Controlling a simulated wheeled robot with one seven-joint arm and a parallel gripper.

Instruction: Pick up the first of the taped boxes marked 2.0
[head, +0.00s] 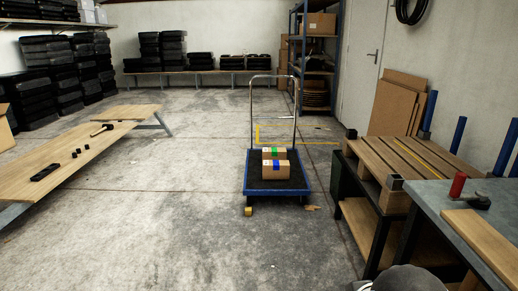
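Two small cardboard boxes sit close together on a blue-edged platform trolley (248,190) in the middle of the floor in the head view. The front box (287,171) has blue tape over its middle. The back box (283,154) has green tape and is partly hidden by the front one. Small pale marks show on the boxes but are too small to read. My gripper is not in view, so its state and its place relative to the boxes do not show.
A wooden bench (60,160) with small dark items stands on the left. A wooden pallet (410,165) and a grey-topped workbench (450,200) stand on the right. A tall metal handle (252,105) rises at the trolley's back.

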